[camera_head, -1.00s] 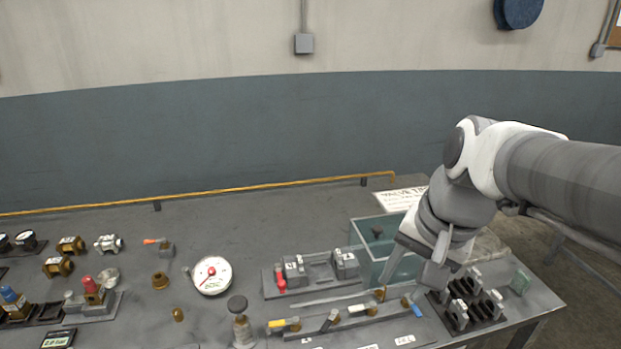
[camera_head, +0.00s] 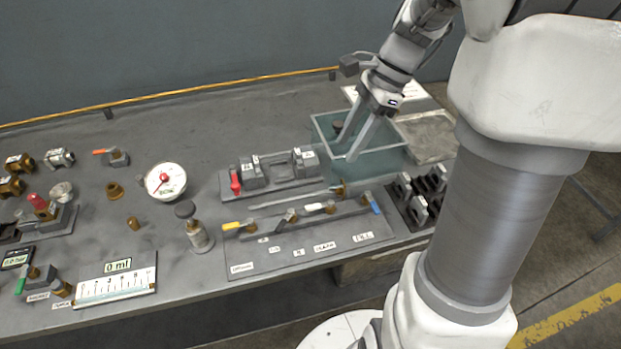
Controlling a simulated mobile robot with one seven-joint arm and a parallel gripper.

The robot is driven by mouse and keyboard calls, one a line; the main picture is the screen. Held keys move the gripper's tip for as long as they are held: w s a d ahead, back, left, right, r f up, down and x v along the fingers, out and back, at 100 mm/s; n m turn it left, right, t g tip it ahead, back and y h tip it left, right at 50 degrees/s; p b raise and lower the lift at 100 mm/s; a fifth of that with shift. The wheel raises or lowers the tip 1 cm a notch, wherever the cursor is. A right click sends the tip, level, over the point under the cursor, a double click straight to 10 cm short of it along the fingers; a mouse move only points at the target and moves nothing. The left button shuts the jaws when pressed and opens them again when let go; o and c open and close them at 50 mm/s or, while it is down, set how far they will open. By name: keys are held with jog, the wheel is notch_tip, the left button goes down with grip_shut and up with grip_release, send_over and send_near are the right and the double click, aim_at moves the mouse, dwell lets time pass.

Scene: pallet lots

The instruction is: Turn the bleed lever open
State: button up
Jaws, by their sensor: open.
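The small labels in front are too blurred to tell for sure which is the bleed lever. My gripper (camera_head: 347,148) is open and empty, fingers pointing down over the clear tank (camera_head: 375,168), behind the rack and apart from the levers. I cannot tell how far the fingertips reach into the tank.
A block fixture with a red lever (camera_head: 235,181) stands behind the rack, left of the tank. A round gauge (camera_head: 166,181) and a capped bottle (camera_head: 198,236) stand to the left. A dark holder with grey blocks (camera_head: 415,200) is on the right.

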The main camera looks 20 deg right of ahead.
aim_at(313, 206)
jog(key=b+x, duration=0.2)
jog(key=x, duration=1.4)
jog(key=shift+b, duration=0.4)
jog(key=shift+d, duration=0.1)
grip_shut()
